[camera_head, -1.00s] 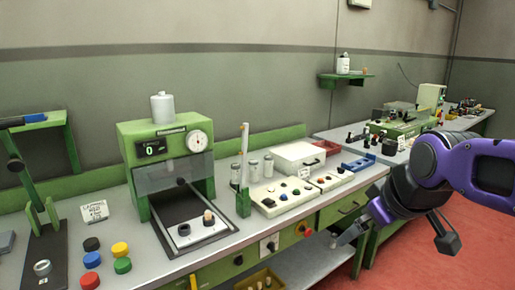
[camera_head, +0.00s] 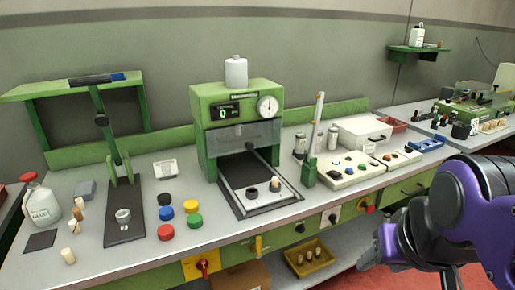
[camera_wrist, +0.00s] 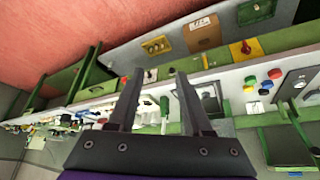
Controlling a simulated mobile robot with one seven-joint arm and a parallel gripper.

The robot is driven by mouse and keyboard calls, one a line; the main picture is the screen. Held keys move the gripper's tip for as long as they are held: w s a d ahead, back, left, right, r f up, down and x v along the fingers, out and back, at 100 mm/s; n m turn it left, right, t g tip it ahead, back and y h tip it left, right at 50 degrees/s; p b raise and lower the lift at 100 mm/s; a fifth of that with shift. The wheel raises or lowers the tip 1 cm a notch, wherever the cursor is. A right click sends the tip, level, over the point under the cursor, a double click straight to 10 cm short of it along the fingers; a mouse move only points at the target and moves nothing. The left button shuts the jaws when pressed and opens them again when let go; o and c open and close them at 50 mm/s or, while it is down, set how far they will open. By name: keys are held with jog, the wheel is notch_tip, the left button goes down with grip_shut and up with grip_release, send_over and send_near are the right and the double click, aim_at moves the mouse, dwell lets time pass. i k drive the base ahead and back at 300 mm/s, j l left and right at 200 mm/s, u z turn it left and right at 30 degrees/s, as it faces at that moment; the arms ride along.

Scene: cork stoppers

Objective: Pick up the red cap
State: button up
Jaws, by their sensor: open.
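A round red cap (camera_head: 165,232) lies on the grey bench, left of centre, at the front left of a group of coloured caps. In the wrist view the red cap (camera_wrist: 274,73) shows small at the right, beyond my fingers. My gripper (camera_wrist: 158,72) is open and empty, its two dark fingers apart, well away from the cap. In the head view my purple arm fills the lower right, off the bench's front edge, and the fingers are not clear there. A glue bottle (camera_head: 42,205) at the far left also has a red top.
Black, blue, yellow and green caps (camera_head: 195,221) crowd beside the red one. A lever press (camera_head: 123,218) stands to their left, a green machine (camera_head: 238,115) behind right. A red knob (camera_head: 203,266) sits on the bench front, a yellow tray (camera_head: 310,260) below.

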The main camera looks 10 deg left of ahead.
aim_at(166, 232)
jog(key=u, duration=1.15)
